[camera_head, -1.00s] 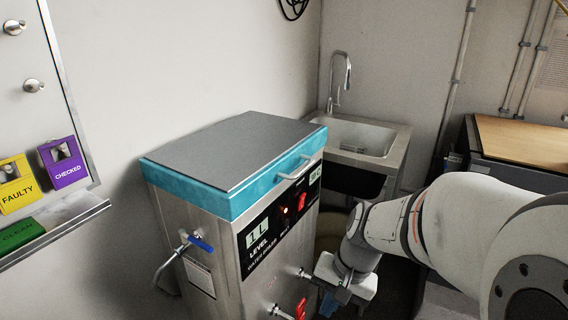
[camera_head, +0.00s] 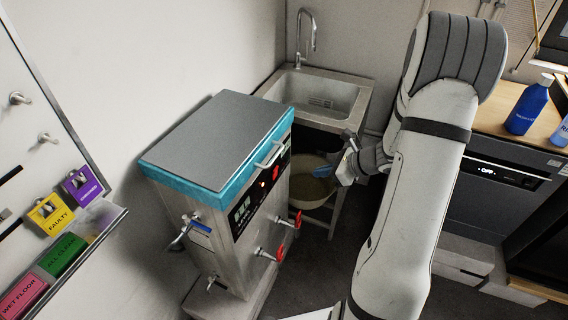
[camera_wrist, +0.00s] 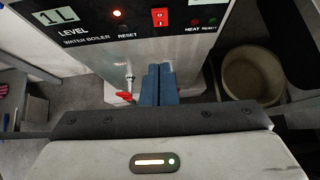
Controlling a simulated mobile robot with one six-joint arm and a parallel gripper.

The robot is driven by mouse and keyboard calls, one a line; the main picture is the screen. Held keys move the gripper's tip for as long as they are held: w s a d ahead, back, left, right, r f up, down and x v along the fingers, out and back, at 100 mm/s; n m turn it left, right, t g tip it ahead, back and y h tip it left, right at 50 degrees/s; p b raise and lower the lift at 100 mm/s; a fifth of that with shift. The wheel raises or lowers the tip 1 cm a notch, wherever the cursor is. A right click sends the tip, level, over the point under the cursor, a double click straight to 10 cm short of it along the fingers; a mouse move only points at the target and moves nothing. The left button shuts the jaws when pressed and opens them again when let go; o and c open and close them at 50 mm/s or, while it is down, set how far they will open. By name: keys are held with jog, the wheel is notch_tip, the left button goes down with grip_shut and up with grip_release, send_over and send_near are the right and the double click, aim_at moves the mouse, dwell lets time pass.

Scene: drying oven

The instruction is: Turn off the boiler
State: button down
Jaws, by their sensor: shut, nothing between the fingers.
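The water boiler (camera_head: 190,220) is a steel box with a grey lid and teal rim, standing left of centre in the head view. Its black front panel shows in the wrist view (camera_wrist: 95,22), with a lit orange-red light (camera_wrist: 117,13) and a red rocker switch (camera_wrist: 160,17). The switch shows small in the head view (camera_head: 276,172). My gripper (camera_head: 322,170) is in front of the panel, apart from the boiler. In the wrist view its blue fingers (camera_wrist: 158,72) are together and empty, pointing toward the boiler's front, below the switch in the picture.
Red-handled taps (camera_head: 281,252) stick out of the boiler's front. A round bin (camera_head: 310,186) stands under the sink (camera_head: 328,92). A counter with blue bottles (camera_head: 527,105) is at right.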

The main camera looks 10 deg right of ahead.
jog(key=p, duration=0.1)
send_near(276, 173)
jog(key=x, duration=0.5)
jog(key=shift+s+f, duration=0.15)
jog(key=shift+f, duration=0.15)
jog(key=shift+w+a, duration=0.3)
jog(key=shift+w, duration=0.05)
jog(key=shift+d, duration=0.1)
